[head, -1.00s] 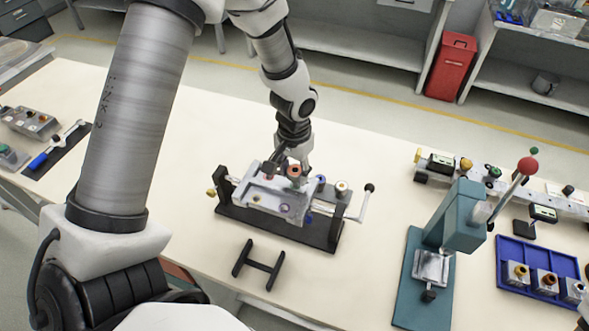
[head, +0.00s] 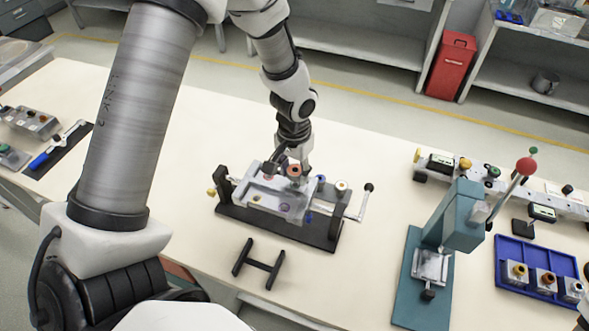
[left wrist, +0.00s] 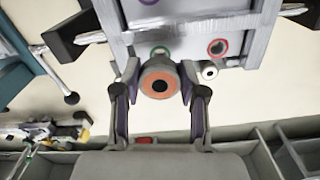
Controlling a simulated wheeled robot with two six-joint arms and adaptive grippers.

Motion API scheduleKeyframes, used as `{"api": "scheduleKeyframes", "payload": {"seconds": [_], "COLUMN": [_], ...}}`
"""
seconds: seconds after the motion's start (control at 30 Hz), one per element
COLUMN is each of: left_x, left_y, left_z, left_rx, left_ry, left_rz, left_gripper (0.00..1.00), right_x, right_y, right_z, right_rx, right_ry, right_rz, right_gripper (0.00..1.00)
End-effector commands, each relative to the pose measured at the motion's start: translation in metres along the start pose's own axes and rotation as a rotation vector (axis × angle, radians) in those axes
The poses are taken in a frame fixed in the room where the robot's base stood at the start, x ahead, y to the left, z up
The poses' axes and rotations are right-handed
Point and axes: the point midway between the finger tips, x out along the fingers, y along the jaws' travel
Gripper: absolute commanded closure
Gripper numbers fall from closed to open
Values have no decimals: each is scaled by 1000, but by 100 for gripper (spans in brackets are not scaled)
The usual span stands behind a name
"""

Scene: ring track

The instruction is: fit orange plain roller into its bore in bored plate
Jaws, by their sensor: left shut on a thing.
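The orange plain roller (head: 295,170) is a grey cylinder with an orange ring around a dark centre hole on its end; its end face shows in the left wrist view (left wrist: 160,85). My left gripper (head: 290,171) is shut on it, one finger on each side. The bored plate (head: 272,197) is a grey block in a black fixture on the bench. In the left wrist view the plate (left wrist: 190,35) shows green-, red- and purple-rimmed bores. The roller overlaps the plate's edge near the green-rimmed bore; I cannot tell whether they touch.
The fixture's black base (head: 275,228) has a crank handle (head: 369,188) at its right. A black H-shaped stand (head: 259,265) lies in front. A teal press (head: 455,225) and a blue tray (head: 540,260) stand to the right.

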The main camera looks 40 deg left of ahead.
Motion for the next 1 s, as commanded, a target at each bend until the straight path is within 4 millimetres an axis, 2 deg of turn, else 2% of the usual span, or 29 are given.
{"api": "scheduleKeyframes", "payload": {"seconds": [0.47,1.0], "left_x": [0,13], "left_y": [0,0], "left_z": [0,0], "left_rx": [0,0], "left_ry": [1,1], "left_rz": [0,0], "left_gripper": [99,99], "right_x": [-2,8], "right_y": [0,0], "right_z": [0,0], "right_rx": [0,0], "right_ry": [0,0], "right_rz": [0,0], "right_gripper": [100,100]}}
